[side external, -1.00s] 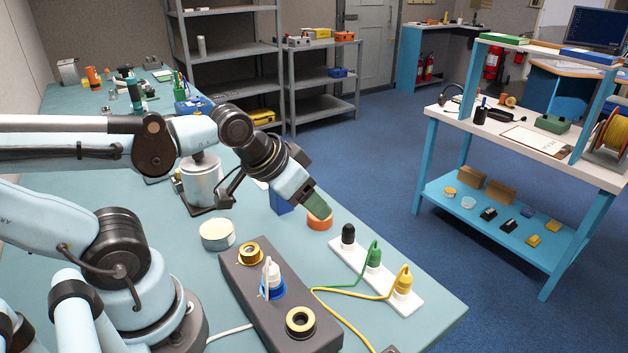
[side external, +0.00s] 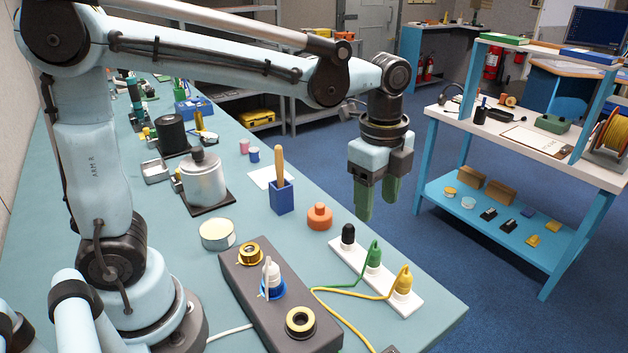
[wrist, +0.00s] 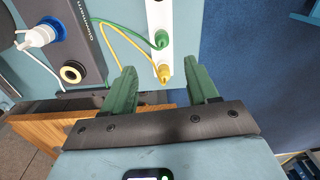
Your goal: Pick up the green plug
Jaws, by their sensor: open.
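The green plug (side external: 374,256) stands upright in the middle of a white socket strip (side external: 345,262), with its green cord curving off to the left. It also shows in the wrist view (wrist: 161,40), beyond the yellow plug. My gripper (side external: 376,203) points downward above and behind the strip in the side view, clear of the green plug. Its green fingers are apart and empty. In the wrist view the two fingertips (wrist: 160,72) lie on either side of the yellow plug in the picture.
A yellow plug (side external: 403,281) and a black plug (side external: 348,236) share the strip. A dark console (side external: 262,305) with a blue-and-white connector (side external: 272,280) lies left. An orange knobbed piece (side external: 319,217) and a blue holder (side external: 282,198) stand behind.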

